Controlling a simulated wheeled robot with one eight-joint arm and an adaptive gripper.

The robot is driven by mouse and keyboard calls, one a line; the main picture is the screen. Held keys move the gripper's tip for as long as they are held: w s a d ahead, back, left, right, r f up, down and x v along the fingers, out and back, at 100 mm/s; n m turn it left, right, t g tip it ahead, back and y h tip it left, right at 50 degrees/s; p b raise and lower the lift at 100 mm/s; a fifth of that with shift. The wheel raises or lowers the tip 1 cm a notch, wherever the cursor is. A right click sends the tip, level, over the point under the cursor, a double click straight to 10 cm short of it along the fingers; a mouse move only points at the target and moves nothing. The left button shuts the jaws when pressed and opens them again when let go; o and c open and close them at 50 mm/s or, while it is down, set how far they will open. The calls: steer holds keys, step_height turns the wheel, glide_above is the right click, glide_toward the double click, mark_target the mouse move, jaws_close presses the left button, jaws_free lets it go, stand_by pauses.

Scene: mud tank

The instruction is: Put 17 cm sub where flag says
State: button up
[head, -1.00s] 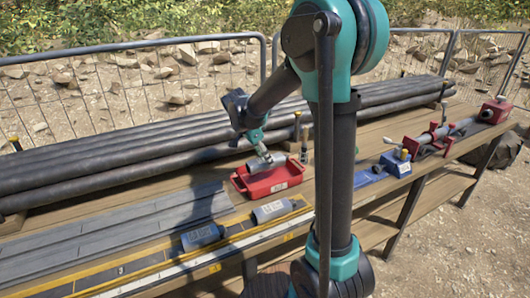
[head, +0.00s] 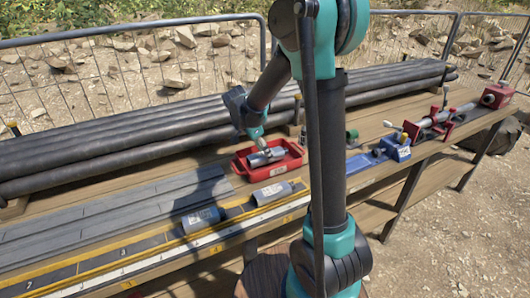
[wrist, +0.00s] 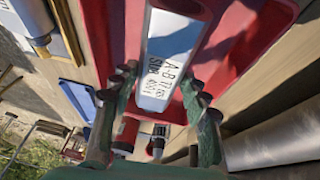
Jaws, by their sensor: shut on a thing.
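A grey cylindrical sub (head: 267,156) with a white label is in or just over the red tray (head: 240,168). In the wrist view the sub (wrist: 170,60) lies between the fingers of my gripper (wrist: 162,88). Its label seems to read "A-B 17..." and "SUB"; the rest is unclear. My gripper (head: 260,143) is shut on this sub. The red tray's floor (wrist: 228,50) shows around it. Two more labelled grey subs, a nearer one (head: 203,220) and a farther one (head: 272,193), lie on the yellow-edged measuring strip. I cannot make out a flag's wording.
Long dark pipes (head: 120,150) lie along the bench's back. Grey slats (head: 130,210) lie at front left. A blue block (head: 396,148) and red clamps (head: 440,128) holding a rod stand to the right. My arm hides part of the bench middle.

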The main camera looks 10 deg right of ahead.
steer(key=shift+f, duration=0.25)
stand_by(0.6)
steer(key=o, duration=1.9)
steer(key=shift+r, duration=3.5)
